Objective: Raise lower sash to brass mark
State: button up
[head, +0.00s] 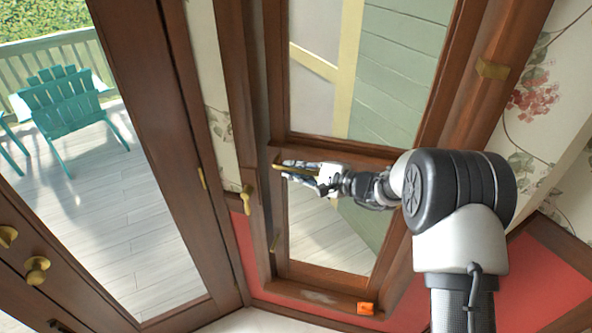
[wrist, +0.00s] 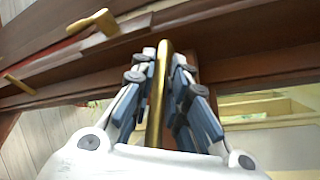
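The lower sash (head: 335,272) is a brown wooden frame around glass, below a taller upper pane. A brass bar (head: 280,167) lies along its top rail and shows in the wrist view (wrist: 156,105) running between my fingers. My gripper (head: 292,172) is at this bar; in the wrist view its two fingers (wrist: 170,55) are drawn close on either side of it and appear closed on it. A brass plate (head: 492,71) sits on the right window frame, higher than the sash; it may be the brass mark. My gripper hides part of the top rail.
An orange block (head: 366,308) lies on the sill at the window's bottom right. A brass handle (head: 247,199) projects from the frame left of the window. A glazed door with brass knobs (head: 37,270) stands at the left.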

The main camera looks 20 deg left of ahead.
grip_shut()
dwell(0.3)
notch_tip(320, 180, up, 30)
jog(key=p, duration=0.9)
jog(key=shift+r, duration=0.2)
jog(key=shift+o, duration=2.4)
grip_release()
jog(key=shift+f, duration=0.2)
